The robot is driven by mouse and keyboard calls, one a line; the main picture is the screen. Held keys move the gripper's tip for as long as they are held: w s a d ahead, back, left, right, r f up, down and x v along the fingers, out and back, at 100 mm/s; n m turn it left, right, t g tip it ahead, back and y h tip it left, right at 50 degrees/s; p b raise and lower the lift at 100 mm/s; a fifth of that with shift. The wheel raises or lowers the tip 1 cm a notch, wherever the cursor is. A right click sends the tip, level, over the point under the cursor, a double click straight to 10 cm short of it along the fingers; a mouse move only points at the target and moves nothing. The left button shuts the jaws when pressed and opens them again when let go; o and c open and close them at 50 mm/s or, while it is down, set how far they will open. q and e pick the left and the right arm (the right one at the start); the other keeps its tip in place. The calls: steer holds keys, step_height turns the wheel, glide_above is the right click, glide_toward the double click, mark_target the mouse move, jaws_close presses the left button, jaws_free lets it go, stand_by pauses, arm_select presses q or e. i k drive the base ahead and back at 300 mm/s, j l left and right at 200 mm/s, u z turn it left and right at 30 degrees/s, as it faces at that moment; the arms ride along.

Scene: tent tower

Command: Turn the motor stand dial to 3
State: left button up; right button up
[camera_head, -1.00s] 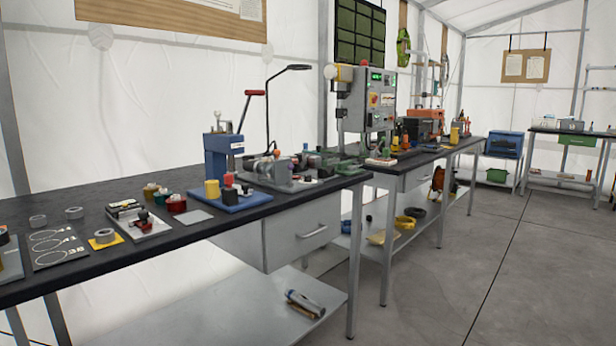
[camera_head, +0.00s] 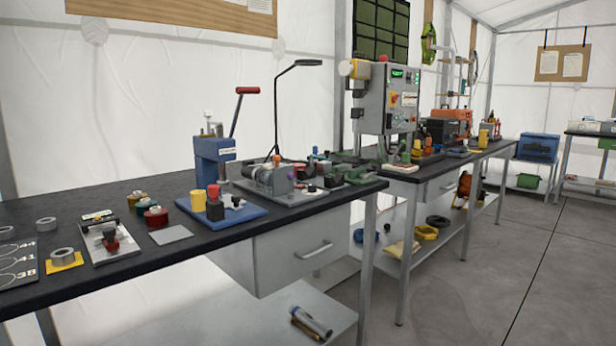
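A grey base plate (camera_head: 292,196) carrying a grey cylindrical motor-like unit (camera_head: 268,180) stands on the near bench, right of the blue lever press; it looks like the motor stand. Small dark knobs and coloured parts sit on its right side. Its dial and any numbers on it are too small to tell apart. Neither of my grippers is in view.
The near black-topped bench (camera_head: 130,245) holds a blue lever press (camera_head: 213,158), a lamp (camera_head: 277,115) and several small parts. A grey control cabinet (camera_head: 390,98) stands behind on the second bench. Open grey floor (camera_head: 480,290) lies at the right.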

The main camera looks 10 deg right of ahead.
mark_target(311, 187)
steer(key=i+l+u, duration=0.1)
steer(key=i+l, duration=0.15)
steer(key=i+l+u, duration=0.1)
steer(key=i+l, duration=0.15)
steer(key=l, duration=0.2)
steer(key=i+l+u, duration=0.15)
steer(key=l, duration=0.2)
steer(key=i, duration=0.05)
